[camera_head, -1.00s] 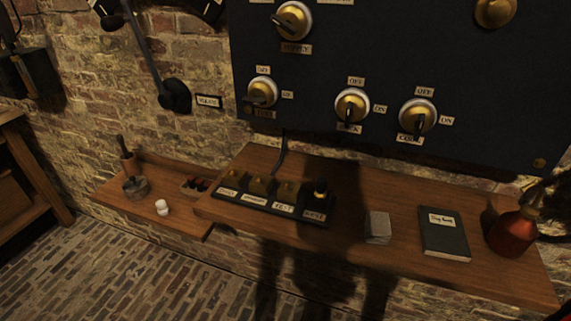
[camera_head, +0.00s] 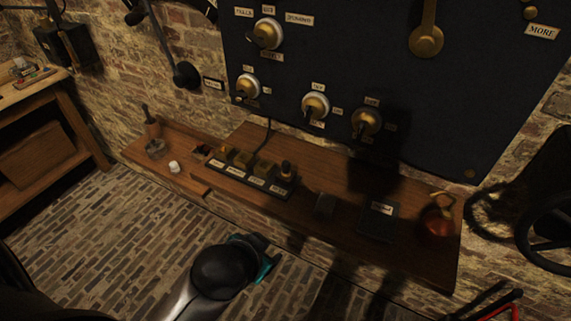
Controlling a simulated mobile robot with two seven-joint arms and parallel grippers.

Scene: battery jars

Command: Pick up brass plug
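A dark plug block with a row of brass pieces (camera_head: 246,160) and paper labels sits on the wooden shelf (camera_head: 335,170) below the black panel. A dark-topped plug (camera_head: 286,169) stands upright at its right end; I cannot tell which piece is the brass plug. My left arm comes in low, with the teal and black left gripper end (camera_head: 263,259) over the floor, in front of and below the shelf, apart from the block. Its fingers cannot be made out. Part of my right gripper, red and black (camera_head: 495,304), shows at the lower right edge; its fingers are unclear.
A lower shelf (camera_head: 190,178) at left holds a white cup (camera_head: 174,167) and a glass dish (camera_head: 156,149). A dark box (camera_head: 325,205), a book (camera_head: 379,220) and a red-brown flask (camera_head: 438,222) stand right of the block. Black wheels (camera_head: 545,235) are at far right.

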